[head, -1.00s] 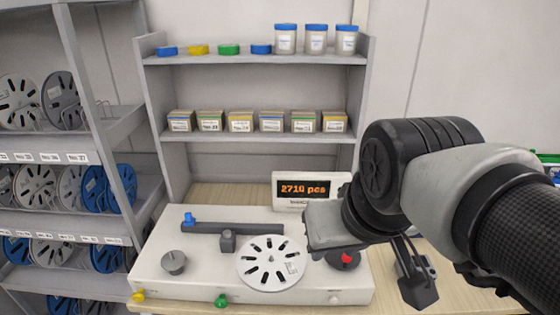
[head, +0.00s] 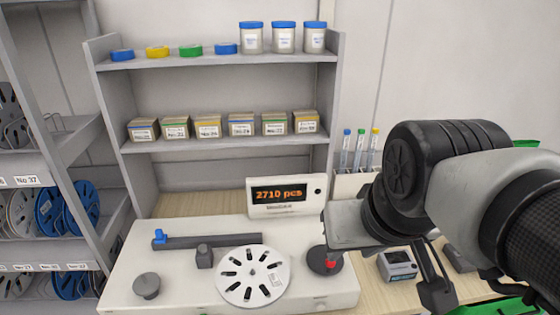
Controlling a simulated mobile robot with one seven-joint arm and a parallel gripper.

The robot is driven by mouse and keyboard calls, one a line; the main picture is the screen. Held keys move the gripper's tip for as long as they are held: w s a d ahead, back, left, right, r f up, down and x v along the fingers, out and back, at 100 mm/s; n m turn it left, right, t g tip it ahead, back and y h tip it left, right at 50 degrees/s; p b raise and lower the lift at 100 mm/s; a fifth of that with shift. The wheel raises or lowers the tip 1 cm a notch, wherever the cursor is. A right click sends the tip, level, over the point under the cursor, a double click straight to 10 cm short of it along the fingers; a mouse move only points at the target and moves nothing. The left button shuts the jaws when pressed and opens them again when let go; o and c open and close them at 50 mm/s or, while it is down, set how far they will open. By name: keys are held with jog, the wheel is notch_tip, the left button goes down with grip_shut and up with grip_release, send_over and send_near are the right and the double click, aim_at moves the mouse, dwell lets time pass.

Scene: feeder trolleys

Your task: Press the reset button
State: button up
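The white counting machine (head: 190,240) stands on the wooden bench, with a display (head: 285,196) behind it reading 2710 pcs. A small dark spot (head: 317,191) shows on the display's right side. A black round piece with a red top (head: 331,264) sits at the machine's right. No label marks which part is the reset button. My gripper (head: 436,288) hangs to the right of the machine, above the bench, apart from the display.
A white reel (head: 253,276), a grey knob (head: 146,286) and a dark bar with a blue slider (head: 160,237) are on the machine. A small grey device (head: 397,265) lies right of it, near my gripper. Capped tubes (head: 360,150) stand behind my arm. Shelves rise at the back.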

jog(key=shift+s+d+r, duration=0.15)
jog(key=shift+s, duration=0.2)
jog(key=shift+c, duration=0.8)
jog(key=shift+s, duration=0.1)
jog(key=c, duration=0.4)
grip_shut()
